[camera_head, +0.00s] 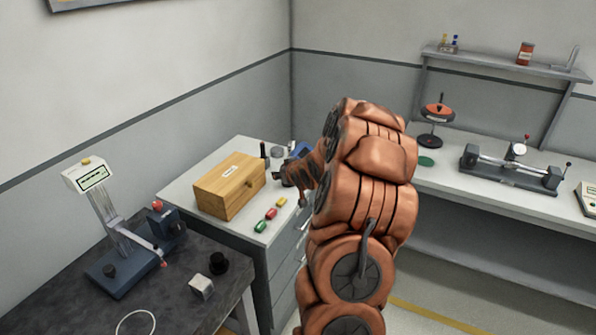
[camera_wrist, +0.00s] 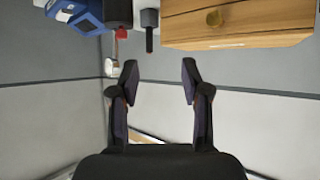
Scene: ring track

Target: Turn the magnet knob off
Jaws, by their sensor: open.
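No knob carries a readable magnet label, so I cannot tell which is the magnet knob. My gripper (camera_wrist: 159,70) is open and empty in the wrist view. In the head view my gripper (camera_head: 287,178) is over the right side of the white cabinet, beside the wooden box (camera_head: 229,187). The wrist view shows the box's front with a brass knob (camera_wrist: 214,18), a black rod-like piece (camera_wrist: 149,28), a black cylinder (camera_wrist: 118,14) with a red part (camera_wrist: 121,34), and a blue device (camera_wrist: 78,14). None is between the fingers. My arm hides part of the cabinet in the head view.
Small red and green blocks (camera_head: 265,220) lie on the cabinet top (camera_head: 228,157). A dark table (camera_head: 170,300) at left holds a blue-based device (camera_head: 122,268) with a black knob and red tips. A right bench (camera_head: 490,205) holds a dial-gauge stand (camera_head: 512,168).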

